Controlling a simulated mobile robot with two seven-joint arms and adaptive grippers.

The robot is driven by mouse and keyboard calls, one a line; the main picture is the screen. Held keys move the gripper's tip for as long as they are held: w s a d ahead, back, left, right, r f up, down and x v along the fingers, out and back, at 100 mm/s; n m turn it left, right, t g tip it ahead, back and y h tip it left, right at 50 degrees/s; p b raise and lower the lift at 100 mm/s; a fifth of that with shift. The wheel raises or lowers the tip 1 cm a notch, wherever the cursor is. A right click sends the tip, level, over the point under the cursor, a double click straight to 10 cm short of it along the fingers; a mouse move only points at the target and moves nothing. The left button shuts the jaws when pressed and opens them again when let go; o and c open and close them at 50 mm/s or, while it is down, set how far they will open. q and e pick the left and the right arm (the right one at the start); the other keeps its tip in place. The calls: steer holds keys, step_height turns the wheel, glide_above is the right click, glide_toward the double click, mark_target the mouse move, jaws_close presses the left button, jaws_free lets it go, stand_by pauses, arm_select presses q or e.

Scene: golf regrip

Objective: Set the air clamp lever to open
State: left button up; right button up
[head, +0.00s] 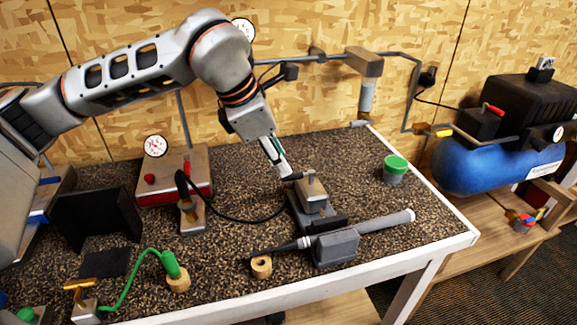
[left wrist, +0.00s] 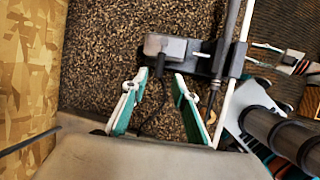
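A grey block on a black base, which looks like the air clamp (head: 313,190), stands at the table's middle right; it also shows in the left wrist view (left wrist: 165,45). A short dark piece at its left side (head: 292,177) meets a black hose; I cannot tell whether this is the lever, or its setting. My left gripper (head: 279,162) is just above and left of the block. In the left wrist view its white and green fingers (left wrist: 157,100) are apart, with the dark hose between them and nothing gripped. My right gripper (left wrist: 290,61) shows small at the right of that view, its opening unclear.
A grey rod (head: 378,224) lies in a grey holder (head: 337,247) in front of the block. A red-based gauge box (head: 174,180) stands behind left. A green-lidded jar (head: 395,168) stands right. A blue compressor tank (head: 480,165) is beyond the table.

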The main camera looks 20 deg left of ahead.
mark_target(287, 177)
arm_select(q)
steer(key=shift+x, duration=2.65)
jaws_close()
